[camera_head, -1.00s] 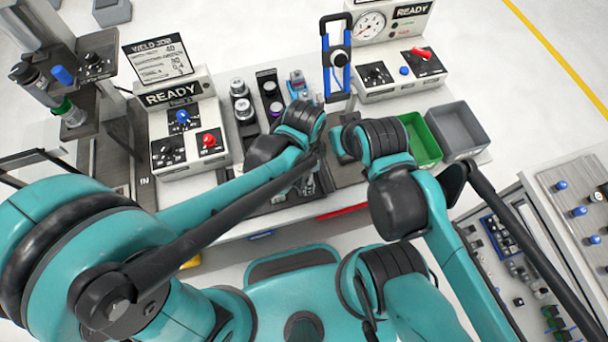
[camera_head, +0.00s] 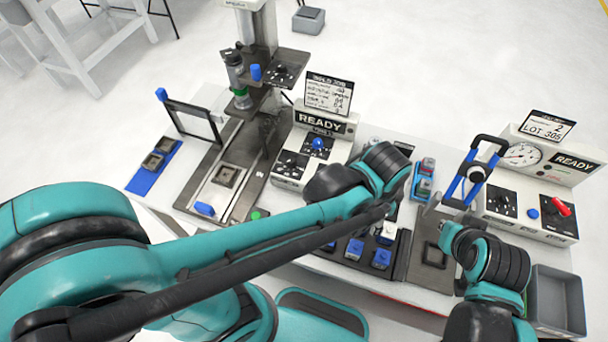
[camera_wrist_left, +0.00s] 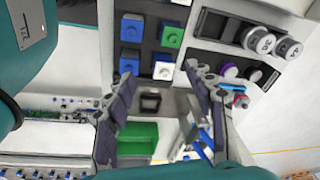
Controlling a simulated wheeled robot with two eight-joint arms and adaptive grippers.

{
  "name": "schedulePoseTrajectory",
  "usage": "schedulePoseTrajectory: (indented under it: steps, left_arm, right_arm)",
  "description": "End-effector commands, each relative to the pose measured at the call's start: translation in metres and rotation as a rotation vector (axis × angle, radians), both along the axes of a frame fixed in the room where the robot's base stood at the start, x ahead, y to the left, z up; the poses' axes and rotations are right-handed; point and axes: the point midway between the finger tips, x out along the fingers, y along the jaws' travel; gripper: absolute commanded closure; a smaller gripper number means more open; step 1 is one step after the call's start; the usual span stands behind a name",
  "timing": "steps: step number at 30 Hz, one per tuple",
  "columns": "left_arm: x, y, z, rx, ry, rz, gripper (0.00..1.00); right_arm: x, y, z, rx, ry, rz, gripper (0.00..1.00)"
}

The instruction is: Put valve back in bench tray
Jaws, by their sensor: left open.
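The dark bench tray (camera_head: 340,246) holds several small block valves with blue, white or green tops. A blue-topped valve (camera_head: 355,248) and a white-topped valve (camera_head: 387,232) stand in it. The left wrist view shows the tray (camera_wrist_left: 148,48) with a green-topped valve (camera_wrist_left: 172,37) and a white-topped valve (camera_wrist_left: 163,68). My left gripper (camera_wrist_left: 158,75) is open, its fingers apart on either side of the tray's lower valves, with nothing seen between them. In the head view its fingers are hidden behind my wrist. My right gripper (camera_head: 450,238) is beside the blue-handled clamp; its fingers cannot be made out.
A blue holder with grey parts (camera_head: 425,178) stands behind the tray. The blue-handled clamp frame (camera_head: 474,170) rises beside the gauge box (camera_head: 540,185). A READY box (camera_head: 310,155) is behind my left arm. A grey bin (camera_head: 557,300) is at the right.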

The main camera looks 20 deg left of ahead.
Motion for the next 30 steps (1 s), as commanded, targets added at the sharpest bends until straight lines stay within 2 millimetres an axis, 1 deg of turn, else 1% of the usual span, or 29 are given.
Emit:
schedulePoseTrajectory:
  steps: [1, 2, 3, 5, 6, 9, 12, 15, 18, 26, 28, 30]
  left_arm:
    - [0.004, 0.03, 0.011, -0.034, -0.038, 0.133, 0.46]
    - [0.007, 0.045, 0.017, -0.058, -0.063, 0.216, 0.46]
    - [0.009, 0.065, 0.025, -0.089, -0.097, 0.323, 0.46]
    - [0.011, 0.094, 0.035, -0.136, -0.15, 0.48, 0.46]
    - [0.011, 0.112, 0.04, -0.168, -0.185, 0.578, 0.46]
    - [0.007, 0.151, 0.05, -0.239, -0.263, 0.792, 0.46]
    - [0.002, 0.178, 0.056, -0.294, -0.325, 0.948, 0.46]
    - [-0.001, 0.194, 0.06, -0.331, -0.364, 1.041, 0.46]
    - [-0.003, 0.2, 0.061, -0.347, -0.381, 1.079, 0.46]
    - [-0.003, 0.2, 0.061, -0.35, -0.383, 1.084, 0.46]
    - [-0.003, 0.2, 0.059, -0.35, -0.383, 1.083, 0.46]
    - [-0.003, 0.2, 0.052, -0.349, -0.383, 1.082, 0.46]
  right_arm:
    - [0.0, 0.0, 0.0, 0.0, 0.0, 0.0, 1.0]
    - [0.0, 0.0, 0.0, 0.0, 0.0, 0.0, 1.0]
    - [0.0, 0.0, 0.0, 0.0, 0.0, 0.0, 1.0]
    - [0.0, 0.0, 0.0, 0.0, 0.0, 0.0, 1.0]
    - [0.0, 0.0, 0.0, 0.0, 0.0, 0.0, 1.0]
    - [0.0, 0.0, 0.0, 0.0, 0.0, 0.0, 1.0]
    - [0.0, 0.0, 0.0, 0.0, 0.0, 0.0, 1.0]
    - [0.0, 0.0, 0.0, 0.0, 0.0, 0.0, 1.0]
    - [0.0, 0.0, 0.0, 0.0, 0.0, 0.0, 1.0]
    - [0.0, 0.0, 0.0, 0.0, 0.0, 0.0, 1.0]
    - [0.0, 0.0, -0.002, 0.0, 0.0, 0.0, 1.0]
    - [0.0, 0.0, -0.009, 0.0, 0.0, 0.0, 1.0]
